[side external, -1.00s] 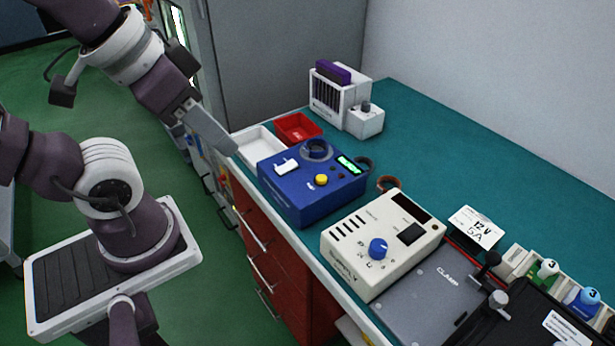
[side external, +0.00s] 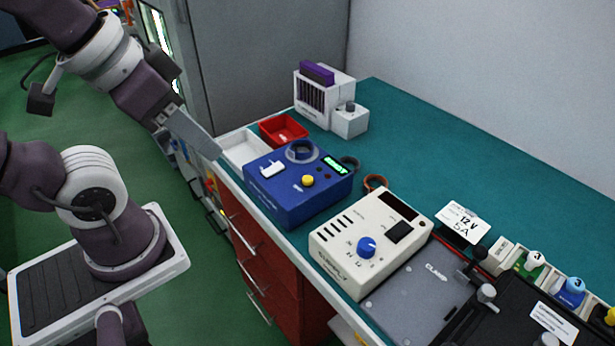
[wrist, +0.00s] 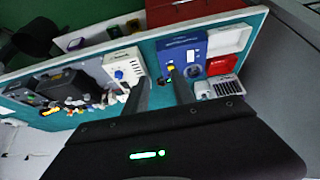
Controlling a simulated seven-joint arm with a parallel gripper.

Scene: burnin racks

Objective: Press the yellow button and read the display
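The blue box (side external: 290,205) stands near the bench's front edge. It has a yellow button (side external: 308,181), a white switch, a dark ring on top and a small lit green display (side external: 336,165). The display's text is too small to read surely. My gripper (side external: 217,156) hangs left of the box, above the bench edge, apart from the button. In the wrist view my gripper (wrist: 157,78) has its two fingers apart, with nothing seen between them. There the yellow button (wrist: 171,67) shows close by the right fingertip in the picture.
A white tray (side external: 233,163) and red tray (side external: 266,140) sit behind the blue box. A cream box (side external: 335,250) with a blue knob stands to its right, then a grey plate and a "12 V 5A" card (side external: 464,210). Green bench (side external: 430,150) behind is clear.

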